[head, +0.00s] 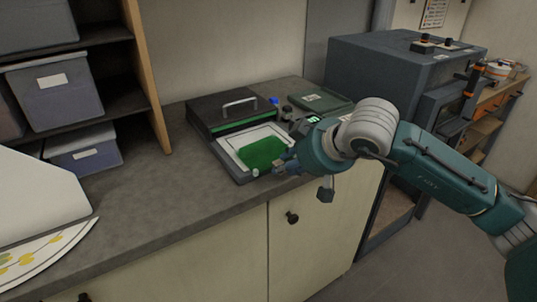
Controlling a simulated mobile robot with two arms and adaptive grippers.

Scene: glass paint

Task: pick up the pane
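A flat rectangular pane (262,153), bright green with a pale border, lies on the bed of a dark flat device (228,165) on the counter. My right arm comes in from the right. My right gripper (282,167) is at the front right edge of the green area, close to the pane. The fingers are small and partly hidden by my wrist, so I cannot tell whether they touch the pane or are closed. My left gripper is out of view.
The device's dark lid with a handle (240,103) stands behind the pane. A dark green case (321,101) lies behind my wrist. A large grey machine (385,65) stands at the right. Shelves with grey bins (57,92) are at the left. The middle counter (165,205) is clear.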

